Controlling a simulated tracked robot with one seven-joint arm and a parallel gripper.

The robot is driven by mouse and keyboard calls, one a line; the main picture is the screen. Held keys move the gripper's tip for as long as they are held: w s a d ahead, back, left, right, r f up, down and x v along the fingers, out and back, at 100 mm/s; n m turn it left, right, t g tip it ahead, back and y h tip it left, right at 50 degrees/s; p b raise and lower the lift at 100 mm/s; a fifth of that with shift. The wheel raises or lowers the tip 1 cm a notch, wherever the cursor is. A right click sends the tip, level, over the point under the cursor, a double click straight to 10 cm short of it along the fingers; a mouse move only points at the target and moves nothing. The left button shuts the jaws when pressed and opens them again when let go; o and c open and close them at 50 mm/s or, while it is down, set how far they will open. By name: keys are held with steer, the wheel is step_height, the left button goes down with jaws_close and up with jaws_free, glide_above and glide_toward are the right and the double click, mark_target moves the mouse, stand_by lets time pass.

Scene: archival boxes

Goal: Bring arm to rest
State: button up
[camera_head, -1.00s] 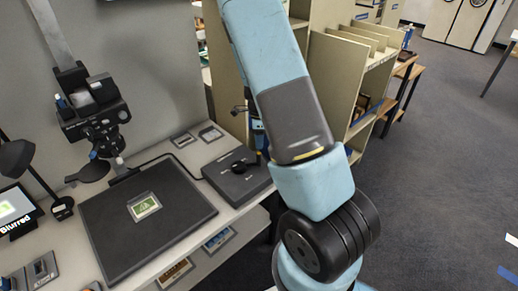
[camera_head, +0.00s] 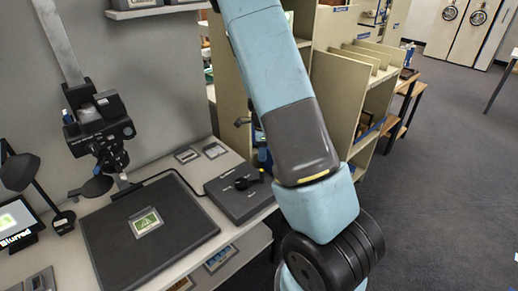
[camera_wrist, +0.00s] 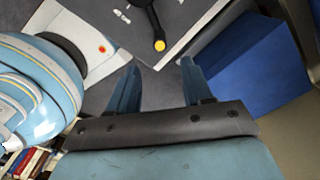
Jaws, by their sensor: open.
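My arm (camera_head: 300,140), light blue with dark grey bands, rises across the middle of the head view, and its upper part runs out of the top of the picture. My gripper is not seen in the head view. In the wrist view my gripper (camera_wrist: 158,85) has its two blue fingers apart, with nothing between them. Beyond the fingertips is a grey box with a black lever (camera_wrist: 154,25) that ends in a yellow tip.
A desk holds a black mat (camera_head: 110,240) with a small green-pictured card (camera_head: 146,222), a camera on a stand (camera_head: 100,125), a lamp (camera_head: 20,170) and a control box (camera_head: 238,190). Beige shelves (camera_head: 335,100) stand behind my arm. The grey floor (camera_head: 450,160) at right is open.

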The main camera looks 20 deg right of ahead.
steer(key=s+a+r+n+t+y, duration=0.1)
steer(key=s+a+r+n, duration=0.15)
steer(key=r, duration=0.45)
steer(key=s+a+r+n+t, duration=0.1)
steer(key=s+a+r+n, duration=0.2)
steer(key=r, duration=0.5)
steer(key=s+a+r+n+y, duration=0.1)
steer(key=s+a+r+n, duration=0.15)
steer(key=r+n, duration=0.35)
steer(key=s+r+n+t+h, duration=0.1)
steer(key=s+r+n, duration=0.4)
steer(key=s+r, duration=0.2)
steer(key=s+a+r+n+t+h, duration=0.1)
steer(key=s+r+n, duration=0.4)
steer(key=s, duration=0.7)
step_height(320, 180, up, 2)
steer(key=shift+s+a+n+t, duration=0.25)
steer(key=shift+s+n+t, duration=0.1)
steer(key=shift+t, duration=0.45)
